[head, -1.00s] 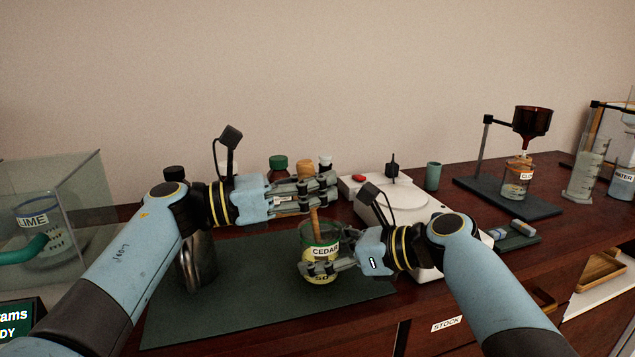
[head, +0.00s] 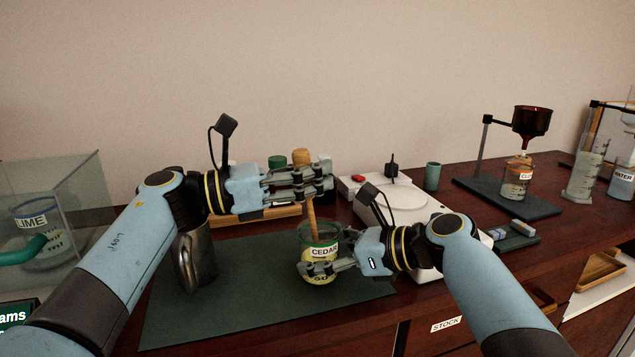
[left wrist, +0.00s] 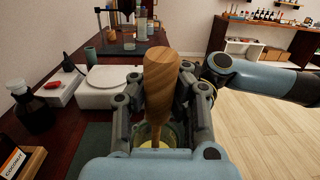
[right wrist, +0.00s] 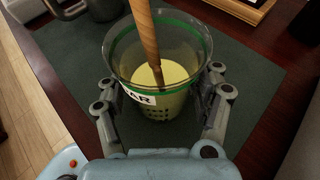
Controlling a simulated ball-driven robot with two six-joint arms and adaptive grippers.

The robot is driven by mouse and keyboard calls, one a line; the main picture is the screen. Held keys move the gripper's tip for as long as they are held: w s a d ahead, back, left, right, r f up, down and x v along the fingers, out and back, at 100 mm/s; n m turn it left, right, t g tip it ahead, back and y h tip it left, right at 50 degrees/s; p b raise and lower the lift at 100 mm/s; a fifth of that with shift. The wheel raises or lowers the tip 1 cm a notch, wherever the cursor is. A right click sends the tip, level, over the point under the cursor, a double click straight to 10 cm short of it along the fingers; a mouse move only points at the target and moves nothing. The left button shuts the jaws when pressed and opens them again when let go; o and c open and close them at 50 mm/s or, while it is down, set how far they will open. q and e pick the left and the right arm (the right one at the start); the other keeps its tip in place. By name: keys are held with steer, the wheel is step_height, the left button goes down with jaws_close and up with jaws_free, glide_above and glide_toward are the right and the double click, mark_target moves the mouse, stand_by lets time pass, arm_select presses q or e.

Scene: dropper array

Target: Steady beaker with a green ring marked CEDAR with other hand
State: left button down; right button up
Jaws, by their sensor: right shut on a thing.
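The beaker (head: 322,235) has a green ring and a CEDAR label and holds pale yellow liquid. It stands upright on the dark green mat (head: 235,285). My right gripper (head: 318,270) is shut on it low down; the right wrist view shows the fingers on both sides of the glass (right wrist: 118,50). My left gripper (head: 315,184) is above the beaker, shut on a wooden stirrer (head: 310,215). The stirrer's thick handle (left wrist: 160,80) rises between the left fingers. Its thin lower end (right wrist: 147,40) reaches down into the beaker; the very tip is hidden in the liquid.
A metal jug (head: 195,258) stands at the mat's left. A white device with a round plate (head: 400,205) is close on the right. Bottles, including a green-capped one (head: 277,162), stand behind my left gripper. A glass case (head: 85,190) is at far left.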

arm_select(q)
steer(key=shift+s+a+r, duration=0.1)
steer(key=shift+a+r, duration=0.1)
steer(key=shift+r, duration=1.2)
steer(key=shift+s+a+r, duration=0.1)
steer(key=shift+a+r, duration=0.15)
steer(key=shift+r, duration=1.2)
steer(key=shift+a+r, duration=0.2)
steer(key=shift+r, duration=1.2)
arm_select(e)
steer(key=shift+f, duration=0.1)
arm_select(q)
steer(key=shift+r, duration=1.95)
steer(key=shift+a, duration=0.1)
arm_select(e)
steer(key=o, duration=1.4)
arm_select(q)
steer(key=s+a+r, duration=0.2)
steer(key=a+r, duration=0.2)
steer(key=a, duration=0.3)
steer(key=shift+a, duration=0.25)
arm_select(e)
steer(key=shift+o, duration=0.2)
